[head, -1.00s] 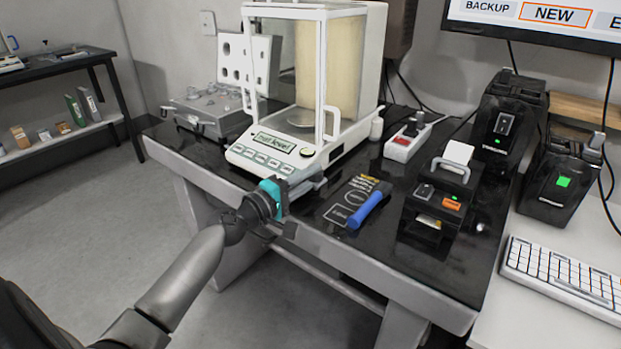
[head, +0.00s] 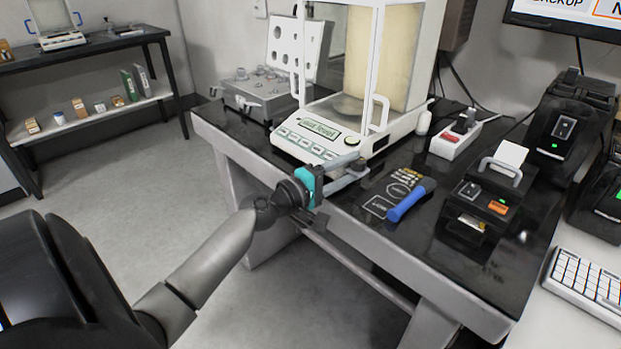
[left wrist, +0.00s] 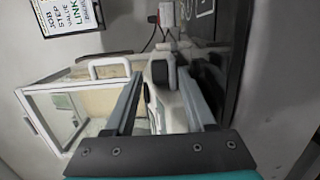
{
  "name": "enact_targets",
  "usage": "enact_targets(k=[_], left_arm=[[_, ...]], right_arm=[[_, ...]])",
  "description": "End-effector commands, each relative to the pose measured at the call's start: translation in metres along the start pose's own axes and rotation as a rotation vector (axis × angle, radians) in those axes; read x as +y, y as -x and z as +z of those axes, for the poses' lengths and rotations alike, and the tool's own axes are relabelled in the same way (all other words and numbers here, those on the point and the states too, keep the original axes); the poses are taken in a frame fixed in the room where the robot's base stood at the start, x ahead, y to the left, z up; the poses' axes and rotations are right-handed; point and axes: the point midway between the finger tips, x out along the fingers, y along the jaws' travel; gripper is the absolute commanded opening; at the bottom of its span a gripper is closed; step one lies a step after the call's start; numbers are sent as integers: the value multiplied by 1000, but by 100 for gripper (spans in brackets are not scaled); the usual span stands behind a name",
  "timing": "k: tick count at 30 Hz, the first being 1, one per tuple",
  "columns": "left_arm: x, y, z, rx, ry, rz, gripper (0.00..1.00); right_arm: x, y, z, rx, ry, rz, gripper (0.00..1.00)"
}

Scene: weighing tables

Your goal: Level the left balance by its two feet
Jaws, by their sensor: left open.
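The left balance (head: 318,132), white with a glass draft shield, stands near the front edge of the black table. Its green display (head: 319,127) seems to read "not level". My left gripper (head: 352,171) is at the balance's front right corner, fingers open and pointing at its base. In the left wrist view, a dark knob (left wrist: 159,73), apparently one foot, shows between the open fingers (left wrist: 157,88). I cannot tell whether they touch it. The other foot is not clearly visible. My right gripper is out of view.
A blue-handled tool (head: 408,203) lies on a dark card right of the gripper. A black device with an orange button (head: 486,212) and a power strip (head: 455,138) are further right. An open weight case (head: 262,95) stands left of the balance. The floor in front is clear.

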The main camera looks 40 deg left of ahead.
Motion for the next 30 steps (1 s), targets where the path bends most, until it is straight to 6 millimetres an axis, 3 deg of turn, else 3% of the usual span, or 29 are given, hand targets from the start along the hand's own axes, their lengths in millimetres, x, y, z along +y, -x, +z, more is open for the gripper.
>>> enact_targets(k=[18,24,30], left_arm=[[-1,106,0,2,2,-1,55],[0,129,0,1,0,0,55],[1,134,0,1,0,2,55]], right_arm=[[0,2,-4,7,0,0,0],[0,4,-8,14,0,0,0],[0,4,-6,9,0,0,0]])
